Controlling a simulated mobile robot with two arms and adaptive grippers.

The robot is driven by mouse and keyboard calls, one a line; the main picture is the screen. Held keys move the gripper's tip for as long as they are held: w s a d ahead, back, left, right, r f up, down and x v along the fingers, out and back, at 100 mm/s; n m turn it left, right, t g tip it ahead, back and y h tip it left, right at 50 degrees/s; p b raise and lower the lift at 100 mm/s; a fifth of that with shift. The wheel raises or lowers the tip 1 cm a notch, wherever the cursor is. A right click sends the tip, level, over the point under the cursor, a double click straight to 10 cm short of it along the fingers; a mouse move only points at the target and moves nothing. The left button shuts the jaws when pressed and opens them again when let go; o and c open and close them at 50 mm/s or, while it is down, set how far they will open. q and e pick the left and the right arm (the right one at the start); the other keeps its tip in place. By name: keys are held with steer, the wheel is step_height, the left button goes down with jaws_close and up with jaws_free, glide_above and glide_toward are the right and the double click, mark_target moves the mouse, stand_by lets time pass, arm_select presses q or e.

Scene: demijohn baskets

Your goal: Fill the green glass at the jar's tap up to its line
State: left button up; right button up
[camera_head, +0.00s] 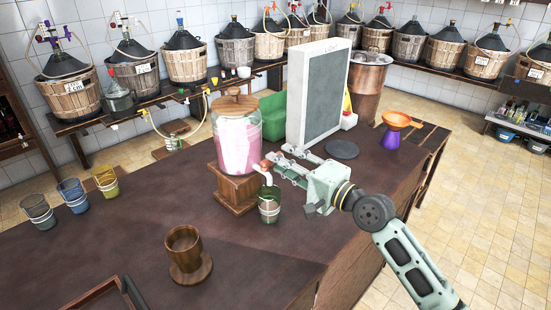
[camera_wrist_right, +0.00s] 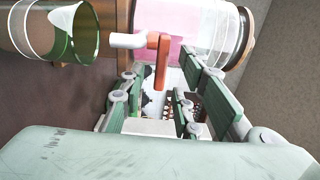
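The glass jar (camera_head: 239,142) holds pink liquid, has a wooden lid and stands on a wooden block (camera_head: 237,188). Its tap (camera_head: 262,172) has a white spout and a red lever (camera_wrist_right: 162,62). The green glass (camera_head: 269,207) stands upright below the spout, with a pale line around it; it also shows in the wrist view (camera_wrist_right: 84,36). I cannot tell whether it holds liquid. My right gripper (camera_head: 279,167) is at the tap, its fingers apart, with the red lever near the gap between them; contact is unclear. My left gripper is not in view.
Blue (camera_head: 73,195), yellow (camera_head: 106,181) and clear (camera_head: 38,211) glasses stand at the left table edge. A wooden cup (camera_head: 184,247) is in front.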

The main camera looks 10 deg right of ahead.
steer(key=v, duration=0.8)
steer(key=shift+s+d, duration=0.15)
steer(key=shift+s, duration=0.1)
stand_by(0.4)
